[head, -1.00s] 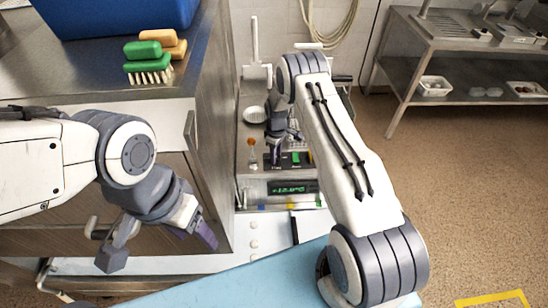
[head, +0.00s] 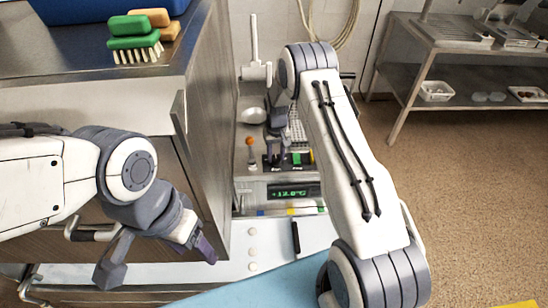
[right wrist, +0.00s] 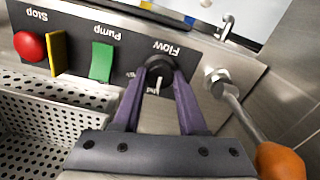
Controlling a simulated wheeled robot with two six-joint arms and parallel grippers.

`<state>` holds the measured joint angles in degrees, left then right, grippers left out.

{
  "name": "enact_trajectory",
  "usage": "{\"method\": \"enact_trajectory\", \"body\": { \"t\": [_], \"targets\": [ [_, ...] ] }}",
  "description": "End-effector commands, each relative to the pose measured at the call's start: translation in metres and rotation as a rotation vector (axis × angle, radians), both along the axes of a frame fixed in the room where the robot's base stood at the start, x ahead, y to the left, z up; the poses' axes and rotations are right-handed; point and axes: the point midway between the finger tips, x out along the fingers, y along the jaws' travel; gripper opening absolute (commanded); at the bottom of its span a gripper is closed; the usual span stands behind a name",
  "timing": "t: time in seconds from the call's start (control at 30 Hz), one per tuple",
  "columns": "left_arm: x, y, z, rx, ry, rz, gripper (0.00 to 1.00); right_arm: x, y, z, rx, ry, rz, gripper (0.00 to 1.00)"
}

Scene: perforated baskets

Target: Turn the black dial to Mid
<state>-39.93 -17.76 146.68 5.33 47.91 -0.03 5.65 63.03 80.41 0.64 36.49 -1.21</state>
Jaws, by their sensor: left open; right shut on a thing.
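The black dial (right wrist: 159,66) sits on a dark panel under the upside-down word "Flow" in the right wrist view. My right gripper (right wrist: 160,76) is shut on it, with one purple finger on each side. A small white mark shows just below the dial, but its lettering is too small and partly covered to read, so I cannot tell the setting. In the head view my right gripper (head: 275,157) reaches down to the panel and hides the dial. My left gripper (head: 158,258) is open and empty, away from the panel, in front of the steel cabinet.
On the panel are a green switch (right wrist: 102,61), a yellow piece (right wrist: 58,52) and a red stop button (right wrist: 30,46). A lever with an orange knob (right wrist: 280,160) stands close beside the dial. A perforated basket (right wrist: 50,115) lies beside the panel. A green display (head: 292,192) is below it.

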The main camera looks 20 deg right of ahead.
Motion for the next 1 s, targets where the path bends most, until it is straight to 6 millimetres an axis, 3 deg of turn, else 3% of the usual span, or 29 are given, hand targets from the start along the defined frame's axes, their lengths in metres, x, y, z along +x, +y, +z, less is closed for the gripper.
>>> {"method": "enact_trajectory", "body": {
  "t": [0.67,0.7,0.77,1.0],
  "targets": [
    [0.0,0.0,-0.0037,0.0,0.0,0.0,0.62,-0.0033,0.0037,-0.0011,0.004,0.012,-0.063,0.0],
    [0.0,0.0,-0.0037,0.0,0.0,0.0,0.62,-0.0033,0.0038,-0.0011,0.004,0.012,-0.063,0.49],
    [0.0,0.0,-0.0038,0.0,0.0,0.0,0.62,-0.0029,0.0036,-0.0011,0.004,0.01,-0.063,0.72],
    [0.0,0.0,-0.0038,0.0,0.0,0.0,0.62,-0.0017,0.0007,-0.0005,0.003,0.005,-0.064,0.72]
  ]
}}
